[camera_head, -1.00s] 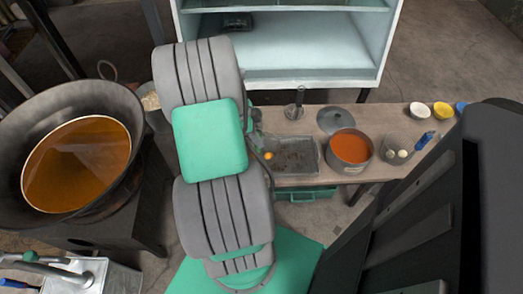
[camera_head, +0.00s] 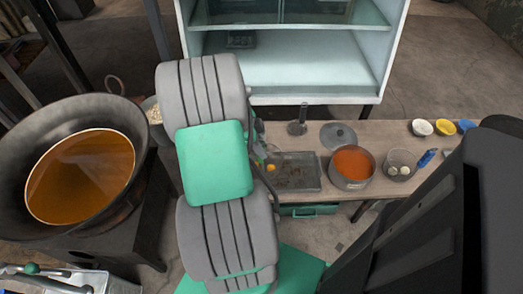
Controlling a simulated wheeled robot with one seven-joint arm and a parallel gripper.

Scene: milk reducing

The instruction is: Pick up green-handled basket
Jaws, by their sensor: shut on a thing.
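A metal box-like vessel (camera_head: 105,283) is at the bottom left corner, cut off by the picture edge. A green knob or handle part (camera_head: 32,268) shows on a grey bar beside it. I cannot tell whether this is the green-handled basket. My grey arm with a green pad fills the middle and covers the left end of the wooden table. My gripper is hidden behind the arm, so its fingers and anything in them do not show. Small grey and greenish parts stick out at the arm's right edge, too covered to name.
A large black wok (camera_head: 37,120) of orange-brown liquid stands at left. The wooden table (camera_head: 370,133) bears a grey tray (camera_head: 313,182), a pot of red soup (camera_head: 352,165), a lid (camera_head: 337,135) and small bowls (camera_head: 421,127). A pale cabinet (camera_head: 300,72) stands behind.

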